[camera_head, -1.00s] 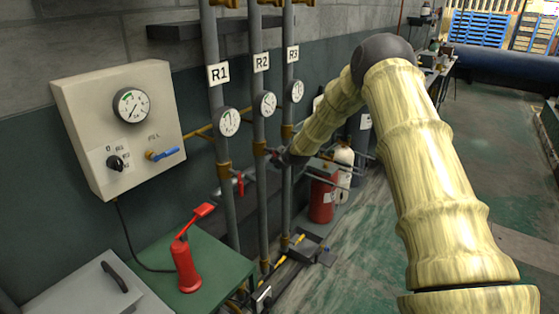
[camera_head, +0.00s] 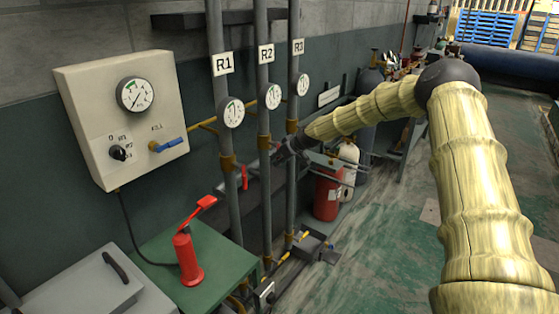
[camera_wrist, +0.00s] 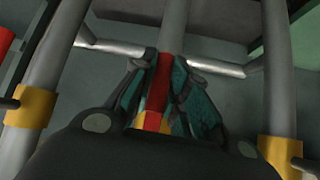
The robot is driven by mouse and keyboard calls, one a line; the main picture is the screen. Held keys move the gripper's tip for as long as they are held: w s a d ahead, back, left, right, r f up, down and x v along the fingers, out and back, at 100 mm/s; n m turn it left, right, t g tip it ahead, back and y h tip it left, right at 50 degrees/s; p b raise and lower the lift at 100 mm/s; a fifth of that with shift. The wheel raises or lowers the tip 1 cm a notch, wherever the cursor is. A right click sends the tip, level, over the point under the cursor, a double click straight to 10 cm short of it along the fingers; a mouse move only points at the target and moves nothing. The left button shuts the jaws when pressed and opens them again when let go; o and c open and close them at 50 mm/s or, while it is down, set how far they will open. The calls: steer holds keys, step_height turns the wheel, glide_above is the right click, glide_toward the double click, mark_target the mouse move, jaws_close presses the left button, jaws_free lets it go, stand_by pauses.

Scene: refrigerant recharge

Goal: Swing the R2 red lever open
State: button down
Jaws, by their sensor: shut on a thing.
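The R2 pipe (camera_head: 265,190) is the middle of three upright grey pipes, under the R2 label (camera_head: 266,53) and a round gauge (camera_head: 272,96). In the wrist view, my gripper (camera_wrist: 160,95) is shut on a red lever (camera_wrist: 157,88) with a yellow band (camera_wrist: 154,120) at its near end. The lever lies between the two dark-and-teal fingers, in front of the middle pipe (camera_wrist: 174,25). In the head view, my gripper (camera_head: 283,150) is beside the R2 pipe, and the lever it holds is largely hidden. Its exact angle is hard to tell.
The R1 pipe (camera_head: 232,190) with a red lever (camera_head: 244,177) and the R3 pipe (camera_head: 292,190) stand on either side. A gauge panel (camera_head: 85,120) is on the left wall. A red cylinder (camera_head: 326,197) stands right of the pipes.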

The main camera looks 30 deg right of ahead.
stand_by(0.4)
steer(key=c, duration=1.4)
jaws_free()
steer(key=shift+v, duration=5.95)
steer(key=shift+d, duration=0.1)
